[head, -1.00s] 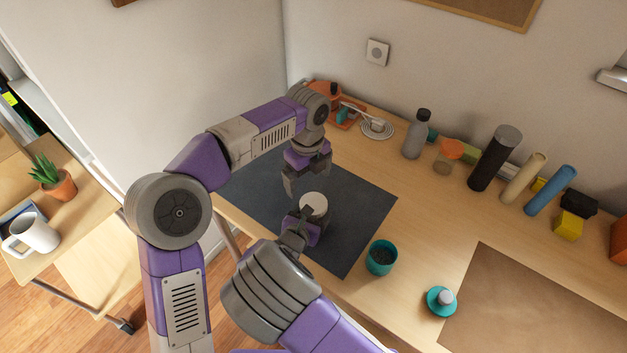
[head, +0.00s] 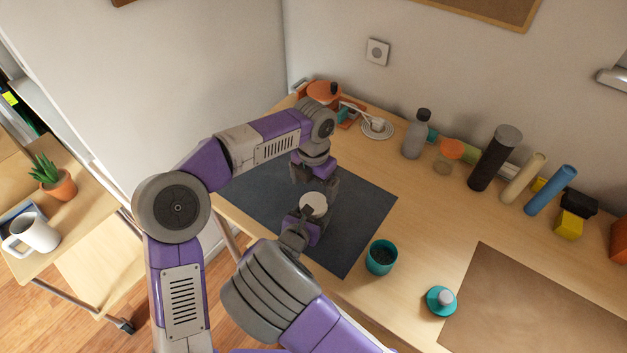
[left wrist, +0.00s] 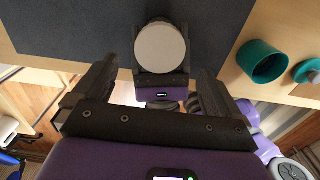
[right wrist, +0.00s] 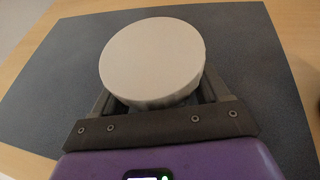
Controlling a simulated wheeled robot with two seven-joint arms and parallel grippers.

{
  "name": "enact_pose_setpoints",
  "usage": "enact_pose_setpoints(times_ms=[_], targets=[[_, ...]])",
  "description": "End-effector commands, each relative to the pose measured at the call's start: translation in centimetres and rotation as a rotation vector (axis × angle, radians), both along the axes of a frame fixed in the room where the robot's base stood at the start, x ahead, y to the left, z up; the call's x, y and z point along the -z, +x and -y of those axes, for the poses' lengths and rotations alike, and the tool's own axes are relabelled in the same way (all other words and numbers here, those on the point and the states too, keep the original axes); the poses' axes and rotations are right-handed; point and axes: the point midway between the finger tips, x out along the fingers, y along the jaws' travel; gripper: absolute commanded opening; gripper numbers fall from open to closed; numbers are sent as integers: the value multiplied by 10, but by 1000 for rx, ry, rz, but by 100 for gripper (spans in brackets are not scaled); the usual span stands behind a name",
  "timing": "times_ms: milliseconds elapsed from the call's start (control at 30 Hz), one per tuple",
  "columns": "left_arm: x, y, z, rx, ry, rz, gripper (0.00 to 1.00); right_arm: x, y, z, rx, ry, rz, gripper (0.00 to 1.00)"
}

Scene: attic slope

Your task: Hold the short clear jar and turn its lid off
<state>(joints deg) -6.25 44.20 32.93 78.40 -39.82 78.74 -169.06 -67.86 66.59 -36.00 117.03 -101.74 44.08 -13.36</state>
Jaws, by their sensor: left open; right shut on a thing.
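The jar's round pale lid (head: 313,204) faces up over the dark mat. In the right wrist view the lid (right wrist: 152,58) fills the space above the jaws; only a sliver of the jar body (right wrist: 165,102) shows below it. My right gripper (head: 303,222) is shut on the jar from the near side. My left gripper (head: 316,186) is open just behind and above the jar, apart from the lid. In the left wrist view the lid (left wrist: 160,47) lies ahead, between the lines of the two open fingers.
The dark mat (head: 360,215) is clear around the jar. A teal cup (head: 381,258) and a teal-based object (head: 441,301) stand to the right. An orange-lidded jar (head: 449,154), a grey bottle (head: 417,134) and several cylinders line the wall. A brown board (head: 540,310) lies at front right.

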Motion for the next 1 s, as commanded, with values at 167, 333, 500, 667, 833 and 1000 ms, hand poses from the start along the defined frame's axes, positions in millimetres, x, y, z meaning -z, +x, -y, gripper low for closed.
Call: enact_pose_setpoints(times_ms=[167,333,500,667,833,1000], targets=[[30,-1,-1,-1,2,-4,99,0,0,0,0,0,1,0],[53,0,0,-4,0,-4,99,0,0,0,0,0,1,0],[64,0,0,-3,-1,-1,99,0,0,0,0,0,1,0],[66,0,0,-4,-1,-1,99,0,0,0,0,0,1,0],[66,0,0,-4,-1,-1,93,0,0,0,0,0,1,0],[66,0,0,-4,-1,-1,67,0,0,0,0,0,1,0]])
